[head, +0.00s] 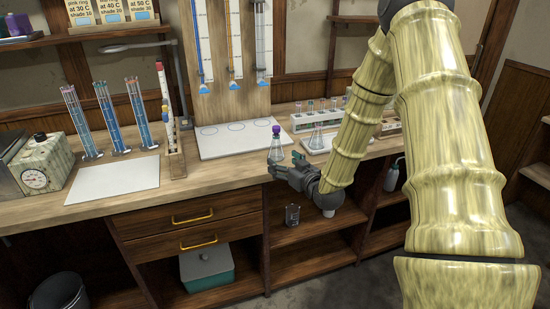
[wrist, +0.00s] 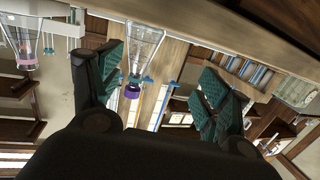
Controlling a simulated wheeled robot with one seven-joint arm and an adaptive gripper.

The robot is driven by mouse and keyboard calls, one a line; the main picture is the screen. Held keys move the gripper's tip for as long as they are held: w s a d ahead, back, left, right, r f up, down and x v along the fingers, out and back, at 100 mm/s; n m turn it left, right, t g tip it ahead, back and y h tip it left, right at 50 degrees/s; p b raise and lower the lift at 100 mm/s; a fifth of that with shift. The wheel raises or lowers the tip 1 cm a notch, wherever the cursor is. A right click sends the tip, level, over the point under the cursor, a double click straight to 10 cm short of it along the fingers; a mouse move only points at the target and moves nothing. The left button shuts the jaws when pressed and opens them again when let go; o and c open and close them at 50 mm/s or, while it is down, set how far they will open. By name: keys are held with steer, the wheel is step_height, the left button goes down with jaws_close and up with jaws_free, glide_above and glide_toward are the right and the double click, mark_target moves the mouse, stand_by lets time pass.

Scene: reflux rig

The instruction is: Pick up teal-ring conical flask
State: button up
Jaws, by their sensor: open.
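A clear conical flask (head: 275,154) with a purple top stands near the bench's front edge in the head view. My gripper (head: 285,165) is open beside the flask, at the bench front. In the wrist view the flask shows between the fingers of my gripper (wrist: 160,62), nearer the left finger; I cannot tell whether they touch. A second conical flask (head: 317,140) stands further right; a pink ring shows on it in the wrist view (wrist: 25,50).
A white board (head: 235,145) lies behind the flask, below upright glass tubes (head: 233,50). A rack of small tubes (head: 315,118) stands at the back right. Tall cylinders (head: 108,118) and a bare white mat (head: 115,180) are at the left. Open shelves (head: 300,255) lie below.

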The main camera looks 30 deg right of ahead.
mark_target(280, 151)
steer(key=shift+t, duration=0.3)
steer(key=shift+w+d, duration=0.5)
steer(key=shift+w, duration=0.45)
steer(key=shift+w+d, duration=0.45)
steer(key=shift+w, duration=0.55)
steer(key=shift+w+d, duration=0.5)
steer(key=shift+w, duration=0.45)
steer(key=shift+w+d+f, duration=0.1)
steer(key=shift+w+f, duration=0.05)
steer(key=shift+w, duration=0.9)
steer(key=shift+w+d+f, duration=0.1)
steer(key=shift+w+f, duration=0.05)
steer(key=shift+w, duration=0.9)
steer(key=c, duration=1.1)
